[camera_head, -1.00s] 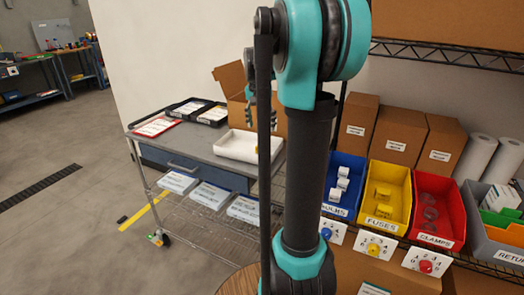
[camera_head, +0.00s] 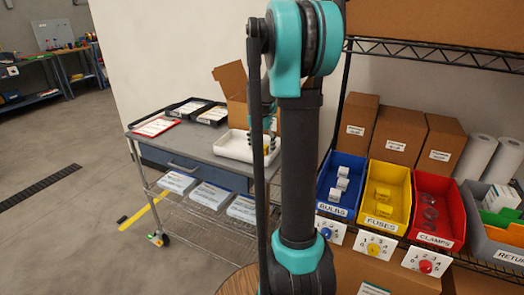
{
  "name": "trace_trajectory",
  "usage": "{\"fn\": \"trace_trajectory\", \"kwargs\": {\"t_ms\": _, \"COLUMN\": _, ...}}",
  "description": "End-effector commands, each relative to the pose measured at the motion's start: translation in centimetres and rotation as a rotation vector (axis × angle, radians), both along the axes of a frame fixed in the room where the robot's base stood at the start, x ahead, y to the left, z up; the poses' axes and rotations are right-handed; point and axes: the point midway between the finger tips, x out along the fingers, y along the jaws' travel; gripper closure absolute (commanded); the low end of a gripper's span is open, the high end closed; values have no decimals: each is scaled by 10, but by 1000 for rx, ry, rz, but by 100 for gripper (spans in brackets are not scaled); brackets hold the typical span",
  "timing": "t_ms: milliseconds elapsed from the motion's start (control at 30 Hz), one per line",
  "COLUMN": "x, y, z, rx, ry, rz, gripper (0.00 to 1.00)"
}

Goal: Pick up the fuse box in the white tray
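The white tray (camera_head: 232,150) sits on top of the grey cart, at its right end. My gripper (camera_head: 268,148) is down at the right part of the tray, small and largely hidden behind my own arm. A small bit of yellow, which appears to be the fuse box (camera_head: 265,150), shows at the gripper's fingers. I cannot tell whether the fingers touch it or how far apart they are.
The cart top (camera_head: 190,136) also carries black trays (camera_head: 212,115), a red-edged clipboard (camera_head: 156,127) and an open cardboard box (camera_head: 234,88) behind the white tray. Blue, yellow (camera_head: 389,222) and red bins stand on the right shelf.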

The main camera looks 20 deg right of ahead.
Motion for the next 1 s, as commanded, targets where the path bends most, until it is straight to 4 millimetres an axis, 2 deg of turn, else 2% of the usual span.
{"fn": "trace_trajectory", "kwargs": {"t_ms": 167, "x": 0, "y": 0, "z": 0, "rx": 0, "ry": 0, "rz": 0, "gripper": 33}}
{"fn": "trace_trajectory", "kwargs": {"t_ms": 600, "x": 0, "y": 0, "z": 0, "rx": 0, "ry": 0, "rz": 0, "gripper": 86}}
{"fn": "trace_trajectory", "kwargs": {"t_ms": 1000, "x": 0, "y": 0, "z": 7, "rx": 0, "ry": 0, "rz": 0, "gripper": 87}}
